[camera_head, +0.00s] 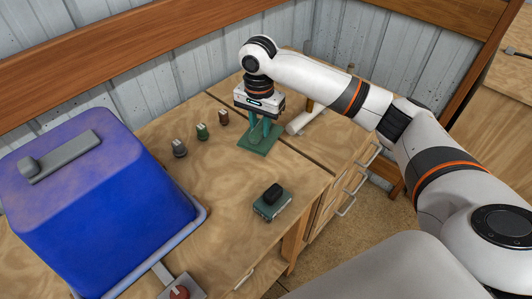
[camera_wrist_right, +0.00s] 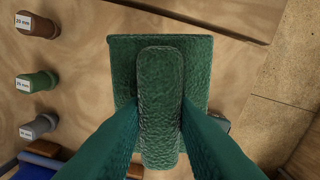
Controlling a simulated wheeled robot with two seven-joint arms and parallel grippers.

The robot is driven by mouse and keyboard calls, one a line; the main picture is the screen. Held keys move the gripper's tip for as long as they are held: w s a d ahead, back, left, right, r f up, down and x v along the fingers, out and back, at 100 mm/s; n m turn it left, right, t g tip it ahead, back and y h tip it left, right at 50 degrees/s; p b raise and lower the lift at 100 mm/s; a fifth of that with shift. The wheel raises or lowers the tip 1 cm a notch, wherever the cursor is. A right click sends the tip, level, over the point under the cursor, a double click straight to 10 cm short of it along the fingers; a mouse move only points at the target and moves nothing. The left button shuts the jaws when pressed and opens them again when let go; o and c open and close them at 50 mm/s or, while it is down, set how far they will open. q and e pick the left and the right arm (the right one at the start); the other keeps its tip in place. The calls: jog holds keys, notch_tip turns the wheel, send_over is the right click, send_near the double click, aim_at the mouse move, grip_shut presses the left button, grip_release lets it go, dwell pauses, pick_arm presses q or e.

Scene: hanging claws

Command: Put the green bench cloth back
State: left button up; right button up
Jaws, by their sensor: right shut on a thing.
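The green bench cloth (camera_head: 266,148) is a flat, roughly square green pad with a raised, rounded ridge along its middle. It is at the back of the wooden bench, flat on the wood or very close above it. My right gripper (camera_head: 261,130) points down over it. In the right wrist view, its two teal fingers are shut on the ridge of the cloth (camera_wrist_right: 160,85), one on each side. The fingers hide part of the pad's near side. My left gripper is not in view.
Grey (camera_head: 179,148), green (camera_head: 202,131) and brown (camera_head: 223,117) labelled cylinders stand left of the cloth. A large blue box (camera_head: 95,210) fills the left. A dark block with a black top (camera_head: 272,203) sits in front; a white roll (camera_head: 304,118) lies right. Bare wood lies between.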

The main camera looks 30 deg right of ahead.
jog(key=w+d+m, duration=0.1)
jog(key=w+d+f+m, duration=0.1)
jog(key=m, duration=0.1)
jog(key=shift+d+f, duration=0.15)
jog(key=shift+f, duration=0.1)
notch_tip(320, 180, down, 4)
jog(key=shift+w+d+f+p, duration=0.15)
jog(key=shift+f+p, duration=0.1)
jog(key=shift+p, duration=0.35)
jog(key=shift+f, duration=0.7)
notch_tip(320, 180, down, 3)
jog(key=shift+f+p, duration=0.2)
jog(key=shift+p, duration=0.1)
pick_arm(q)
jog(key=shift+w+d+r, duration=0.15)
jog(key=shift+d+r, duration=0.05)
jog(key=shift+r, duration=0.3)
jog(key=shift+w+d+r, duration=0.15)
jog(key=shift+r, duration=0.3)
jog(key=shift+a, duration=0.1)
pick_arm(e)
jog(key=o, duration=0.9)
jog(key=shift+f, duration=0.1)
